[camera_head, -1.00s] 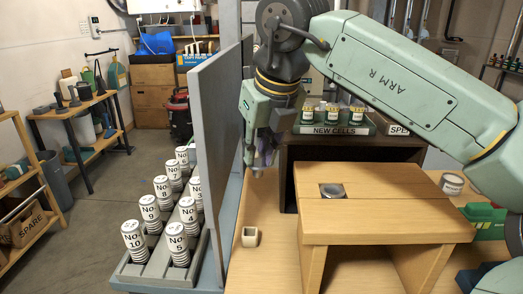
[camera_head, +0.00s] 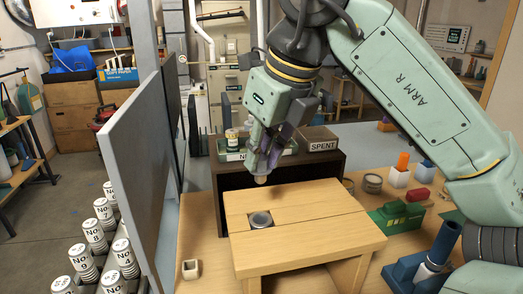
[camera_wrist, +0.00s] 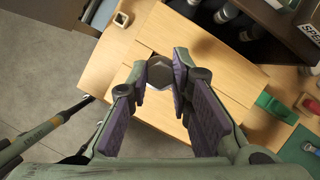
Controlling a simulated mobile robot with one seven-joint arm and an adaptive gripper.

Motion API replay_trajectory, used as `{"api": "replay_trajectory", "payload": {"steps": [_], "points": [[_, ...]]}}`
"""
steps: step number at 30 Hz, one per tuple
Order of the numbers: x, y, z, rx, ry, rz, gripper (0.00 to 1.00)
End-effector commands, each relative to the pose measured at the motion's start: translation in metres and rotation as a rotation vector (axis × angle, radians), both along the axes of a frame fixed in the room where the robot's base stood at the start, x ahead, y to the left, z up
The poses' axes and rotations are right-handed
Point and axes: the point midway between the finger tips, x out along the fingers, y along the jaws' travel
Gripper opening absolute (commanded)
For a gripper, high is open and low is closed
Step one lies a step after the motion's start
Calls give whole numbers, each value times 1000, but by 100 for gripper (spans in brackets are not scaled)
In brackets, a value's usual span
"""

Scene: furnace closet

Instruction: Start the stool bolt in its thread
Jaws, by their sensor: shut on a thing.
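In the wrist view, the grey hexagonal bolt head (camera_wrist: 159,72) sits between the two purple-padded fingertips (camera_wrist: 162,80). The stool top (camera_wrist: 215,65) lies beneath it there. The socket cannot be made out in the wrist view, and the bolt's thread is not clear.
A small square hollow block (camera_head: 190,269) stands on the bench left of the stool. A grey partition (camera_head: 138,165) rises further left. A dark shelf box (camera_head: 333,164) stands behind the stool. A green model (camera_head: 398,216) and a blue holder (camera_head: 425,267) stand to the right.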

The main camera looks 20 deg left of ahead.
Motion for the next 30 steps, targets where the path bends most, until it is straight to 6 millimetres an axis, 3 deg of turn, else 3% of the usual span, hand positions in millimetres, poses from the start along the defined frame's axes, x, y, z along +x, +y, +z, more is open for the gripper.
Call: {"api": "replay_trajectory", "payload": {"steps": [11,30], "points": [[0,0,-11,1,4,-3,0],[0,0,-68,1,4,-1,0]]}}
